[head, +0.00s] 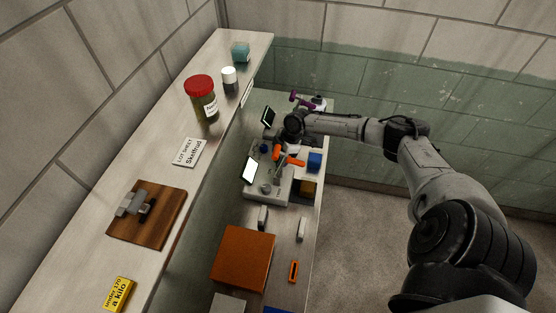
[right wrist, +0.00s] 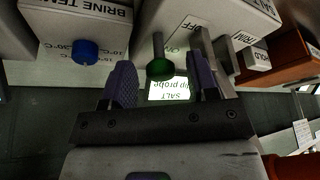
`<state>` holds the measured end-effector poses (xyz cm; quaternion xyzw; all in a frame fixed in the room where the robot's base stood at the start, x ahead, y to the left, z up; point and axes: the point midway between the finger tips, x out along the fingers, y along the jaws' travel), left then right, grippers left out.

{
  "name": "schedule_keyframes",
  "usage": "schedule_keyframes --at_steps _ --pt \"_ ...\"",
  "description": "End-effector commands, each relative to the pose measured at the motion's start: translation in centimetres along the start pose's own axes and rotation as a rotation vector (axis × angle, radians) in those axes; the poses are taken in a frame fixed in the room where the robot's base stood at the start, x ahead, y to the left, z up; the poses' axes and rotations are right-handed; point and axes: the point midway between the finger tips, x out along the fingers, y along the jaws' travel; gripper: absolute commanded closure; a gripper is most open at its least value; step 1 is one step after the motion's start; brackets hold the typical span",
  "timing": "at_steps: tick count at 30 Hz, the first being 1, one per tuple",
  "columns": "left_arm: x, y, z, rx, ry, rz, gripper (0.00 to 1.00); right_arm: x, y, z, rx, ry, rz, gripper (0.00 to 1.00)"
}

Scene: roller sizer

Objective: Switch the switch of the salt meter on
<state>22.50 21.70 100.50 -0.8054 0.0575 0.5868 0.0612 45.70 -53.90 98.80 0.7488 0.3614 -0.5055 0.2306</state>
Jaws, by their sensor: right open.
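The salt meter (head: 257,190) is a pale grey box with a lit screen (head: 249,170) on the lower counter. In the right wrist view its front appears upside down, with the lettered body (right wrist: 235,18) at the top and a screen reading "SALT dip probe" (right wrist: 168,92). Its switch (right wrist: 158,48) is a metal lever with a green tip, near an "OFF" label. My right gripper (right wrist: 163,82) is open, its dark fingers on either side of the lever tip; contact cannot be told. In the head view this gripper (head: 277,172) is over the meter, partly hidden. My left gripper is not in view.
A "BRINE TEMP" unit with a blue knob (right wrist: 86,51) stands beside the meter. Blue (head: 314,161) and brown (head: 308,187) blocks sit near the counter's right edge. An orange-brown box (head: 243,257) lies nearer.

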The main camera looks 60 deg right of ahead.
Motion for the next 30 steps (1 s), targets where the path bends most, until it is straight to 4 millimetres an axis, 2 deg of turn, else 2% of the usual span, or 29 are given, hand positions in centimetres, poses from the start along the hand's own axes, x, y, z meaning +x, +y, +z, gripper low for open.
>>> schedule_keyframes --at_steps 7,19,30 --pt "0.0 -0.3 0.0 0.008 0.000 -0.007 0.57 2.0 0.1 0.0 0.002 0.001 0.001 0.46" --pt "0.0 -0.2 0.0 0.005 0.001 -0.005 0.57 2.4 0.0 0.0 0.000 0.000 0.001 0.46" --pt "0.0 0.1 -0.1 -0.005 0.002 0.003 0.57 2.3 0.0 0.0 0.001 0.000 0.000 0.82"
